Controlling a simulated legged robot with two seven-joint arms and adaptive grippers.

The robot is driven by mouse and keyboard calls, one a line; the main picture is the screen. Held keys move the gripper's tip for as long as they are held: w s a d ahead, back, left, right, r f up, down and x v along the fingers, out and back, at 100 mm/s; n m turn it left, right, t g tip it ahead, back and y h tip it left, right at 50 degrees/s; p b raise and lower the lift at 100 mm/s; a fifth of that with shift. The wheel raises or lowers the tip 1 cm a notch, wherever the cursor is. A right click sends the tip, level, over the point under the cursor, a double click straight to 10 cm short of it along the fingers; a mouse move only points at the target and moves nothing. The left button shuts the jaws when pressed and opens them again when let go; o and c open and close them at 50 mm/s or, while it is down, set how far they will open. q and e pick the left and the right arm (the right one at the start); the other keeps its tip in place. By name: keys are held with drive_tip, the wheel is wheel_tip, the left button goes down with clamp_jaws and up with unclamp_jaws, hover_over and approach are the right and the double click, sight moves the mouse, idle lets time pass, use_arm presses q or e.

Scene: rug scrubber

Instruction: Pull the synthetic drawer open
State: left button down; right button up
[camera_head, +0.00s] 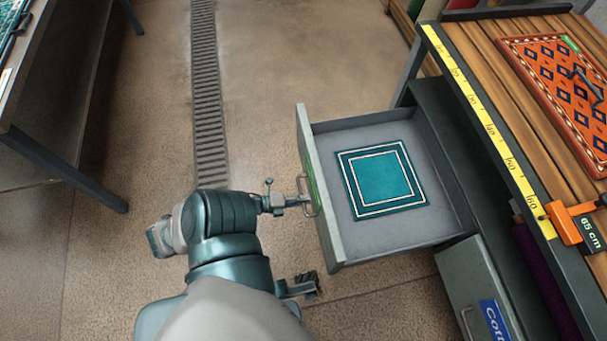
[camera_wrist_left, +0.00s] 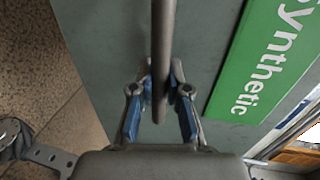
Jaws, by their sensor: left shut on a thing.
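The Synthetic drawer (camera_head: 336,250) stands out from the bench on the right, its inside showing from above. Its grey-green front carries a green "Synthetic" label, clear in the left wrist view (camera_wrist_left: 262,70). A teal mat with white border lines (camera_head: 388,182) lies flat inside. My left gripper (camera_head: 303,200) is at the drawer front, shut on the metal bar handle (camera_wrist_left: 163,35); in the left wrist view its blue-padded fingers (camera_wrist_left: 160,95) sit on both sides of the bar. A grey metal part resembling my right gripper (camera_head: 304,287) shows below, mostly hidden behind my left arm.
The wooden bench top holds a patterned orange rug (camera_head: 565,85), a yellow ruler strip (camera_head: 490,125) and an orange tool (camera_head: 568,222). Floor with a drain grate (camera_head: 207,100) is clear left of the drawer.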

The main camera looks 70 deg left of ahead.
use_arm(q)
drive_tip(key=c, duration=1.3)
unclamp_jaws()
drive_tip(key=shift+s+d+f, duration=0.2)
drive_tip(key=shift+d+f, duration=0.1)
drive_tip(key=shift+o, duration=0.8)
drive_tip(key=shift+w+a+r, duration=0.1)
drive_tip(key=shift+w+r, duration=0.05)
drive_tip(key=v, duration=1.2)
drive_tip(key=shift+a, duration=0.1)
